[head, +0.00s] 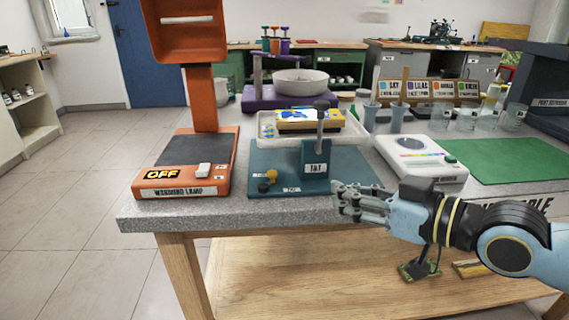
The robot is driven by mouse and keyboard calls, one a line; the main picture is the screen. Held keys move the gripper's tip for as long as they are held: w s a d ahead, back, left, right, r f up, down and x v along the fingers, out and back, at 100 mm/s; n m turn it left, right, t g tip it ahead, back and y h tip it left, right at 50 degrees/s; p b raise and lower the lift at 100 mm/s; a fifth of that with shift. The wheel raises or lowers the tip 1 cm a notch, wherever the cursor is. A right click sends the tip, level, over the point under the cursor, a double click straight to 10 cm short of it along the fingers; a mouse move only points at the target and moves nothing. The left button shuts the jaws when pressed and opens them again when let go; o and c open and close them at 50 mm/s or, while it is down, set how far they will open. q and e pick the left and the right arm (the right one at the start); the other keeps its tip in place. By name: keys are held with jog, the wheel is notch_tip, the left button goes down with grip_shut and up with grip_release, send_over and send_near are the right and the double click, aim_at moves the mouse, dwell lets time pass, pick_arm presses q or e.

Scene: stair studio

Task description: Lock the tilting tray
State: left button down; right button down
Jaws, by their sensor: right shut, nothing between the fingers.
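The tilting tray (265,128) is white and shallow, and it stands on a teal base (262,187) on the grey table. A yellow and blue item (309,121) lies in it. A teal upright block (315,158) with a small label and a grey post with a dark knob (320,106) stands at the front of the base. A yellow knob (271,174) and a dark knob (264,187) sit at the base's front left. My right gripper (340,200) is shut and empty, just right of the base's front edge. My left gripper is not in view.
An orange warming lamp (203,100) marked OFF stands left of the base. A white device with a dial (420,157) and a green mat (515,160) are on the right. Glass jars (467,118) and cups stand behind. The floor at left is clear.

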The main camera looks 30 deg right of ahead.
jog(key=shift+f, duration=0.1)
jog(key=b, duration=0.4)
send_near(273, 175)
jog(key=b+x, duration=0.1)
jog(key=x, duration=0.6)
jog(key=shift+b, duration=0.4)
